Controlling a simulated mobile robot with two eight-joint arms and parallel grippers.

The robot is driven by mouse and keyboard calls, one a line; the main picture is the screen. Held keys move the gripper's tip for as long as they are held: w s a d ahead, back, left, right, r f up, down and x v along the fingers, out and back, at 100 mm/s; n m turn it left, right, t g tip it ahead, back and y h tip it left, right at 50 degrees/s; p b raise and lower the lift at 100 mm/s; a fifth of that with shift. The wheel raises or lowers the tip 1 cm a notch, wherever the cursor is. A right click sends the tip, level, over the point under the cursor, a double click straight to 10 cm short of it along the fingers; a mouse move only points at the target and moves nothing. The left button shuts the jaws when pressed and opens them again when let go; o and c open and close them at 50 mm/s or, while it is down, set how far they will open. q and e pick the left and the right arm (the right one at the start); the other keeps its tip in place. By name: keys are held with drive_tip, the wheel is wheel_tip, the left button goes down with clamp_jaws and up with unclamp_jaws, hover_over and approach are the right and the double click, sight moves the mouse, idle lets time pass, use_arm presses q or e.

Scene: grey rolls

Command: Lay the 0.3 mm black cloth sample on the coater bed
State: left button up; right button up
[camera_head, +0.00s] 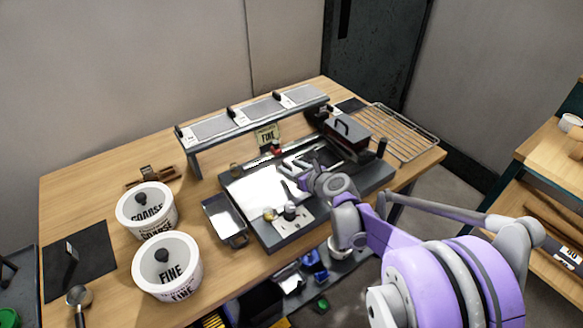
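The coater bed (258,192) is a bright white plate in a dark frame at the middle of the table. It looks bare on its left part; my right arm covers some of its right part. My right gripper (297,176) is above the right side of the bed. Its fingers are small and partly hidden by the wrist, so I cannot tell whether they hold anything. Pale grey sheets with small labels and black knobs lie on the raised shelf (213,126) behind the bed. I cannot pick out the 0.3 mm black cloth sample for certain. My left gripper is out of view.
White tubs marked COARSE (147,214) and FINE (168,273) stand at left, near a dark mat (90,270). A metal tray (224,218) sits beside the coater. A dark handled block (347,133) and a wire rack (398,130) are at right. Bare wood lies at back left.

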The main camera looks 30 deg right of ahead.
drive_tip(key=p+v, duration=0.1)
drive_tip(key=v, duration=1)
drive_tip(key=shift+f, duration=0.1)
